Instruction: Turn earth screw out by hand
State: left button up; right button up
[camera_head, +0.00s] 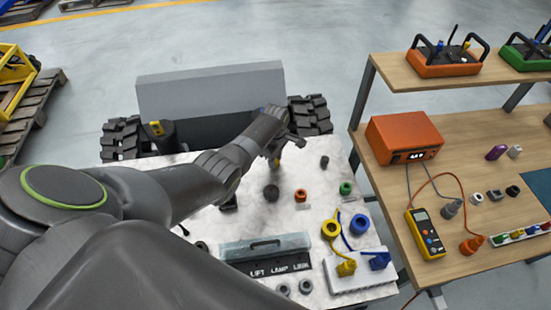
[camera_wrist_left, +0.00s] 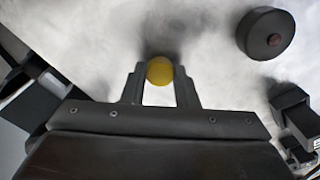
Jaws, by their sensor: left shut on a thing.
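My left gripper (camera_head: 278,152) reaches over the far part of the pale worktop. In the left wrist view its two fingers (camera_wrist_left: 160,76) stand on either side of a round yellow head (camera_wrist_left: 159,70), and they are shut on it. This appears to be the earth screw; a small yellowish part also shows below the gripper in the head view (camera_head: 275,163). Its thread and whatever it sits in are hidden. My right gripper is not in view.
A dark round knob (camera_wrist_left: 265,33) stands close to the fingers. The worktop (camera_head: 300,240) also holds an orange ring (camera_head: 300,195), a green one (camera_head: 345,188), yellow and blue cabled plugs and a clear-lidded box (camera_head: 265,247). A wooden bench (camera_head: 470,200) with a meter (camera_head: 425,233) stands right.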

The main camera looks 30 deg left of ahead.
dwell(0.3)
pick_arm(q)
jog(key=shift+r+n+p, duration=0.1)
jog(key=shift+n+p, duration=0.4)
jog(key=shift+n, duration=0.7)
jog(key=n+p, duration=0.1)
jog(key=n, duration=0.6)
jog(key=shift+n+p, duration=0.3)
jog(key=shift+d+n, duration=0.1)
jog(key=shift+n, duration=0.9)
jog(key=shift+n+p, duration=0.35)
jog(key=shift+n, duration=0.85)
